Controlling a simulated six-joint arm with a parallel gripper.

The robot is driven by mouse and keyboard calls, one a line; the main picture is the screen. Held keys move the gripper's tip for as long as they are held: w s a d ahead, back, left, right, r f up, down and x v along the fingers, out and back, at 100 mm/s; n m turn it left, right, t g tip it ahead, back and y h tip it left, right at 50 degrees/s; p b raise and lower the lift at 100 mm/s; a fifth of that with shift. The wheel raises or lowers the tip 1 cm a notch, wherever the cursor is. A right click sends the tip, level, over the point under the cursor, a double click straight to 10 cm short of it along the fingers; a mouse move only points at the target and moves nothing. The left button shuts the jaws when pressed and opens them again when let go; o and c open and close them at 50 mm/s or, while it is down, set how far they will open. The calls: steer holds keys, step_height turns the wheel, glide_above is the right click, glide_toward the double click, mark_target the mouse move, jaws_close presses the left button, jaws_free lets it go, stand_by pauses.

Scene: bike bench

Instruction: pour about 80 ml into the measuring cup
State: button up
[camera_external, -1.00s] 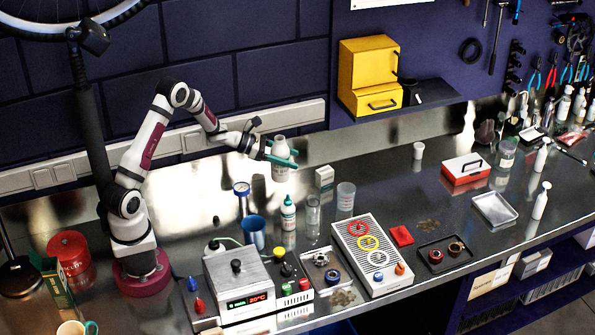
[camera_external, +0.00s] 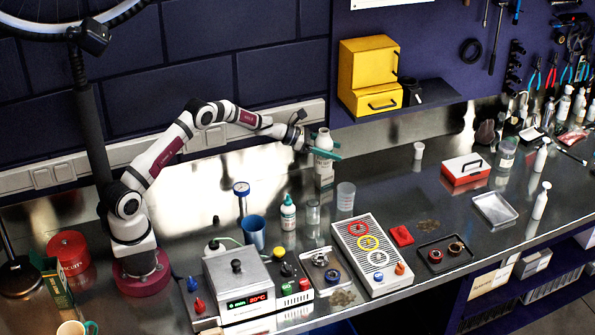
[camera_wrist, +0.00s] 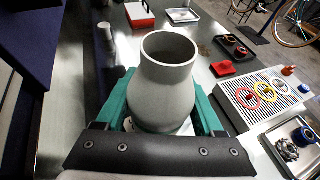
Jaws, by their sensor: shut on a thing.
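My gripper (camera_external: 322,150) is shut on a pale grey bottle (camera_external: 323,140) with a wide neck. The bottle is upright and held above the bench, in front of the back wall. In the wrist view the bottle (camera_wrist: 165,90) stands between the teal fingers (camera_wrist: 163,110), its round mouth open toward the camera; no liquid can be made out inside. A translucent cup (camera_external: 346,196), which looks like the measuring cup, stands upright on the bench, below and right of the bottle. Its contents cannot be made out.
A clear glass (camera_external: 313,212), a teal-capped bottle (camera_external: 288,213) and a blue cup (camera_external: 254,232) stand to the left of the cup. A tray with coloured rings (camera_external: 368,255) lies in front. Bench behind the cup is clear.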

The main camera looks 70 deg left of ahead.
mark_target(329, 162)
steer(key=shift+f, duration=0.15)
steer(key=m+g+y, duration=0.1)
steer(key=d+y, duration=0.1)
steer(key=m+g+y, duration=0.1)
steer(key=shift+w+d+f+m+g+y, duration=0.15)
steer(key=shift+w+d+m+g+y, duration=0.15)
steer(key=shift+w+y, duration=0.1)
steer(key=shift+s+a+f+m+g+y, duration=0.1)
steer(key=shift+a+f+m+g+y, duration=0.15)
steer(key=shift+f+m+g+y, duration=0.5)
steer(key=shift+s+a+f+m+g+y, duration=0.15)
steer(key=shift+a+f+m+g+y, duration=0.15)
steer(key=shift+f+y, duration=0.9)
steer(key=shift+s+a+f+m+g+y, duration=0.15)
steer(key=shift+f+m+g+y, duration=0.4)
steer(key=shift+y, duration=0.7)
steer(key=shift+f, duration=0.1)
steer(key=shift+w+d+f+m+y, duration=0.2)
steer(key=shift+m+y, duration=0.1)
steer(key=shift+y, duration=0.3)
